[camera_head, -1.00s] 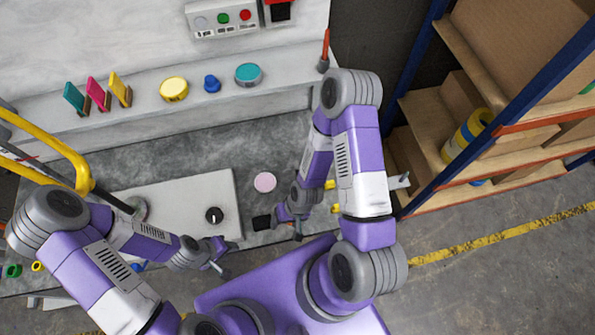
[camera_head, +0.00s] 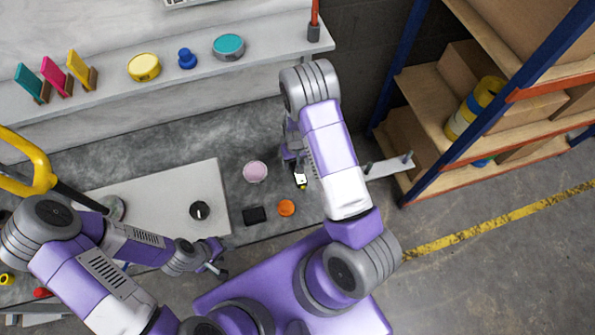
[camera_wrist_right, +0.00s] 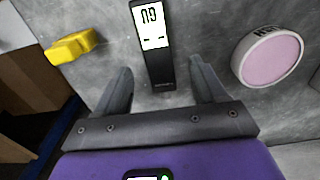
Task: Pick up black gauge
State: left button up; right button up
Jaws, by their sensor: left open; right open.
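The black gauge (camera_wrist_right: 155,72), a slim black device with a white lit display, lies on the grey bench in the right wrist view. In the head view, its display end (camera_head: 299,178) shows beside my right arm, and the rest is partly hidden. My right gripper (camera_wrist_right: 162,86) is open above the bench. The gauge's near end lies between its fingers in the right wrist view, and nothing is gripped. My left gripper (camera_head: 218,262) is open and empty beside the white board's front corner, well left of the gauge.
A pink disc (camera_wrist_right: 271,56) lies right of the gauge and a yellow piece (camera_wrist_right: 70,47) left of it in the wrist view. A black block (camera_head: 254,215) and an orange disc (camera_head: 286,208) lie nearer my base. A shelf rack (camera_head: 490,100) stands on the right.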

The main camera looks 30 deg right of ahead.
notch_tip(320, 180, down, 4)
jog(key=shift+d+r+b, duration=0.1)
jog(key=shift+b, duration=0.45)
jog(key=shift+r, duration=0.1)
jog(key=shift+c, duration=0.7)
jog(key=c, duration=1.1)
notch_tip(320, 180, up, 10)
jog(key=p, duration=0.3)
